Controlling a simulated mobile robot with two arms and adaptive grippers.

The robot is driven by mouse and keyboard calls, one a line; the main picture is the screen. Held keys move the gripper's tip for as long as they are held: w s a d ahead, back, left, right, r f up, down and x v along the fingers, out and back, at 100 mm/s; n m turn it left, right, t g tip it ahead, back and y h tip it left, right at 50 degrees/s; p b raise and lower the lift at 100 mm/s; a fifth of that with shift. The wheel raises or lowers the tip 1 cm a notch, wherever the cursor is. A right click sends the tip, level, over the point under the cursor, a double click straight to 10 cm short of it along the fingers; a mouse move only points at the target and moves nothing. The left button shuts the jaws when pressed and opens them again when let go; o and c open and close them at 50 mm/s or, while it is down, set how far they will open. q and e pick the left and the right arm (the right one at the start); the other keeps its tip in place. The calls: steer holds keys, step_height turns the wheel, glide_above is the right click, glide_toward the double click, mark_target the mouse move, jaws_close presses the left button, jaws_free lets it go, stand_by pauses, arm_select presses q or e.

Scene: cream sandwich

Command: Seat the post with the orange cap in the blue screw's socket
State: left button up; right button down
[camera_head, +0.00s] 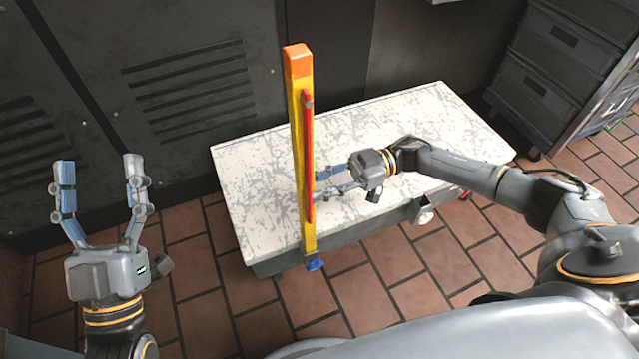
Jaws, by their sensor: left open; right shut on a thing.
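The tall yellow post (303,150) stands nearly upright, with an orange cap (297,60) at its top and a red strip (308,150) along its right side. A blue screw (315,265) shows at the post's lower end, by the table's front edge. I cannot tell whether the post sits in its socket or only lines up with it. My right gripper (320,183) reaches in from the right and is shut on the post at its lower middle; the post partly hides its fingertips. My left gripper (96,180) is open and empty, raised at the left, well apart from the post.
A white, grey-streaked table (430,115) stands under the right arm, its top mostly clear. A small pale round part (424,214) shows at its front edge. Dark lockers (190,90) stand behind, and dark drawers (545,75) at the right. Brick-tiled floor is open in front.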

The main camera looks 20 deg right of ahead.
arm_select(q)
steer(key=shift+s+r+t+h, duration=0.3)
steer(key=shift+s+r, duration=0.05)
steer(key=shift+r, duration=0.15)
steer(key=shift+s+a+r+t+b, duration=0.15)
steer(key=shift+s+r+t+b, duration=0.25)
steer(key=shift+s+r+t, duration=0.4)
